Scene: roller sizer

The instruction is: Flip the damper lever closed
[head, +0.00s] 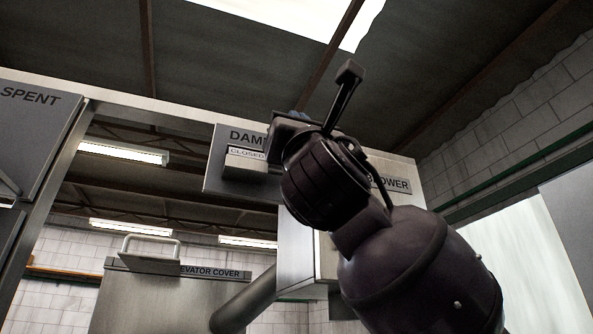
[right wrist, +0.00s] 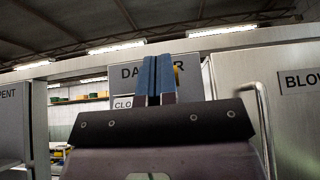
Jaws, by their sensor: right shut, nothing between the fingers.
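The damper panel (head: 216,172) hangs from the overhead beam, with a "CLOSED" label plate (head: 245,156) on its left part. My right arm covers the panel's right part, and I cannot make out the lever there. In the right wrist view the damper panel (right wrist: 192,88) is straight ahead. In the head view the gripper (head: 299,116) is mostly hidden. My left gripper is out of view.
A blower panel (head: 398,185) is to the right, partly behind my arm. In the right wrist view the blower cabinet (right wrist: 300,125) has a vertical bar handle (right wrist: 265,122) near the gripper. An elevator cover (head: 140,300) stands lower left. A "SPENT" panel (head: 35,125) is at far left.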

